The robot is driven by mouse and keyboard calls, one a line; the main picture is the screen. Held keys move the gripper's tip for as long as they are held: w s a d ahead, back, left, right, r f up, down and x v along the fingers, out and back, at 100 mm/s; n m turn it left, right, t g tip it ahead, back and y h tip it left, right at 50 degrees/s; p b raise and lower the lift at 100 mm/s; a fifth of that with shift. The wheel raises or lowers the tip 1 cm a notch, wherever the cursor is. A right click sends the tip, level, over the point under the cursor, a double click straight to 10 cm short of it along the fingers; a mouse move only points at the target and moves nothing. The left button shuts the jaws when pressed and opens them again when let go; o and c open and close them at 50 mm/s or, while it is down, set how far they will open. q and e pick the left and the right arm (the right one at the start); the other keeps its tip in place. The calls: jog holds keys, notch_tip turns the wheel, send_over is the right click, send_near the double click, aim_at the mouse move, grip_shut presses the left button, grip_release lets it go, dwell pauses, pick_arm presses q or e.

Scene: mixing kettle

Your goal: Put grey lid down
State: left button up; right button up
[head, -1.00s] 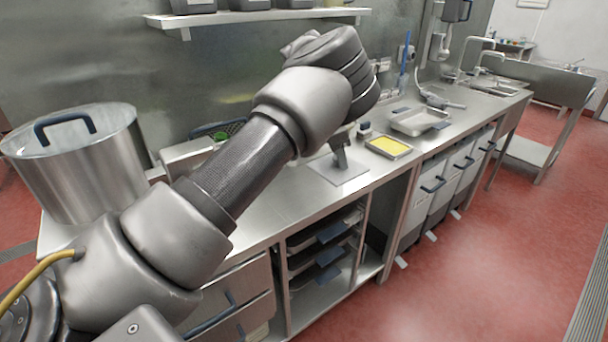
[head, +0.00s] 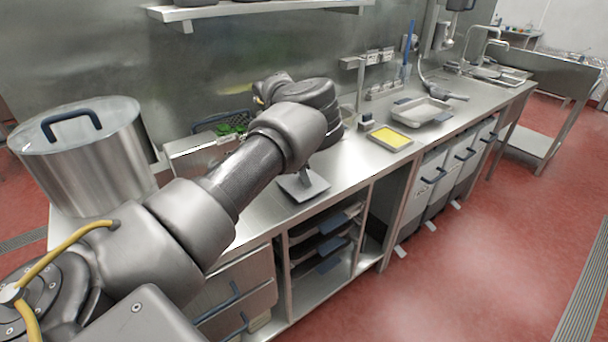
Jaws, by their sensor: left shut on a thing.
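The grey lid (head: 312,190) is a flat, square grey plate in the middle of the head view. It is over the steel counter, and I cannot tell whether it touches the top. My left arm reaches over from the lower left, and its wrist hides part of the lid. My left gripper (head: 305,177) is mostly hidden behind the wrist. Only a small dark part shows, standing on the lid's upper side, shut on the lid. My right gripper is out of view.
A large steel pot (head: 88,165) with a blue-handled lid stands at the left. A container with green contents (head: 232,129) is behind my arm. A yellow-filled tray (head: 391,138) and a steel tray (head: 420,111) lie to the right. Bare counter (head: 350,160) lies between.

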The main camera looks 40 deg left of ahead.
pick_arm(q)
jog(key=shift+f, duration=0.3)
jog(key=shift+f, duration=0.1)
jog(key=o, duration=1)
jog(key=shift+c, duration=0.2)
